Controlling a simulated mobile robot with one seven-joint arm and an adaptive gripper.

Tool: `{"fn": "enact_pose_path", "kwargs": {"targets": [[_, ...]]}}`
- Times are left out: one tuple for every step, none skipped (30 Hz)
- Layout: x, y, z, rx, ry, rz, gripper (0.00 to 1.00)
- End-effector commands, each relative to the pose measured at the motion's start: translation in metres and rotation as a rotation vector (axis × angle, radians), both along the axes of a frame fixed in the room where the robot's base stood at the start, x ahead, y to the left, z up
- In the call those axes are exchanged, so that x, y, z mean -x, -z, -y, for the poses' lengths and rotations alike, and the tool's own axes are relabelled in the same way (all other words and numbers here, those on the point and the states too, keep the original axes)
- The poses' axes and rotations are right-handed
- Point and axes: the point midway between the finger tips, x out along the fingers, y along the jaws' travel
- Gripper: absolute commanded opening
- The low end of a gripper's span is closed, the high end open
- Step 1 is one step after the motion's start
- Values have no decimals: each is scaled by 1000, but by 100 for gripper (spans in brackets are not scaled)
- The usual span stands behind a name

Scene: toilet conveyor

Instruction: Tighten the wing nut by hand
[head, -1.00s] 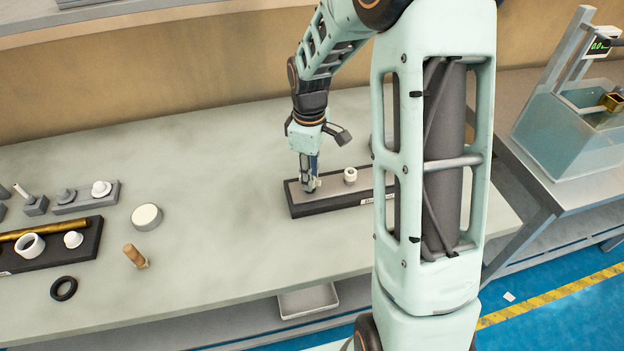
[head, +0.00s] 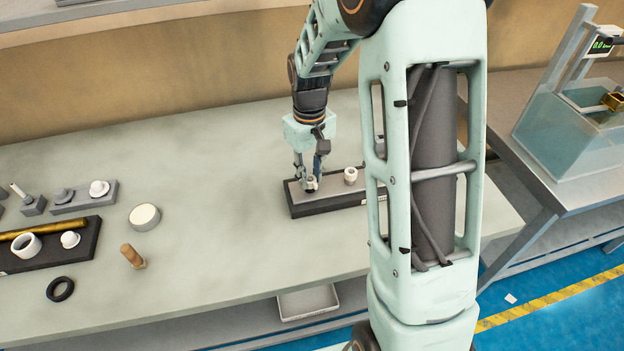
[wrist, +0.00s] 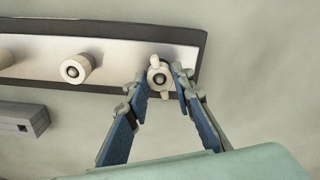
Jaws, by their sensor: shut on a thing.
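The wing nut (wrist: 159,76) is a pale ring with two short wings around a dark stud end, at the right end of the plate in the wrist view. In the head view it (head: 311,184) is small and partly hidden between the fingers. My gripper (wrist: 161,84) points down at it, one blue-padded finger on each side, shut on the nut. In the head view my gripper (head: 310,178) stands over the left end of the plate. The exact finger contact is too small to see clearly.
A second pale round fitting (head: 350,176) stands on the same dark-based plate (head: 330,208). To the left lie a tray of parts (head: 85,250), a round white-topped piece (head: 145,216), a wooden-handled tool (head: 132,256) and a black ring (head: 60,289). The table between is clear.

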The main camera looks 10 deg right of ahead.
Motion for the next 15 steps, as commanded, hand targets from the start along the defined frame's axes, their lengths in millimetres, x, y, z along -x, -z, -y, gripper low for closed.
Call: {"fn": "enact_pose_path", "kwargs": {"targets": [[-1,0,0,1,54,1,1],[0,0,0,0,86,1,1],[0,0,0,0,121,1,1],[0,0,-1,0,144,1,1],[0,0,0,0,161,1,1],[0,0,0,0,179,1,1],[0,0,0,0,186,1,1],[0,0,0,0,190,1,1],[0,0,0,0,193,1,1],[0,0,0,0,192,1,1],[0,0,0,0,192,1,1],[0,0,0,0,191,1,1],[0,0,0,0,191,1,1],[0,0,0,0,190,1,1],[0,0,0,0,192,1,1]]}}
